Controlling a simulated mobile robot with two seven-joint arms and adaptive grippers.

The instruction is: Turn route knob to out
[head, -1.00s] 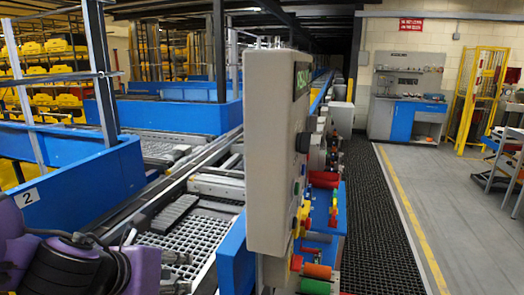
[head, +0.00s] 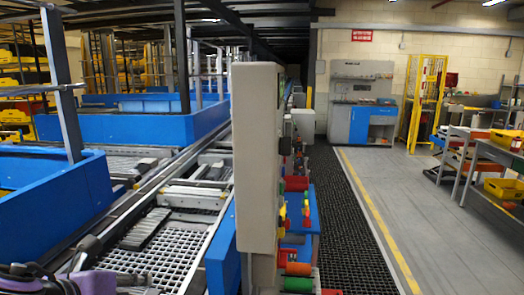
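The grey control box (head: 256,160) stands upright in the middle of the head view. I see its broad blank side, and its control face is turned to the right and almost edge-on. Small coloured controls stick out along that edge, among them dark knobs (head: 298,145) and a yellow part (head: 283,212). I cannot tell which one is the route knob or where it points. A purple and black part of my own arm shows at the bottom left, apart from the box. Neither gripper's fingers are in view.
A conveyor with a grid deck (head: 180,245) and blue side walls (head: 60,190) runs along the left. Red and green rollers (head: 298,268) are low beside the box. A dark mat (head: 345,220) and open grey floor lie to the right, with a table (head: 505,155) at the far right.

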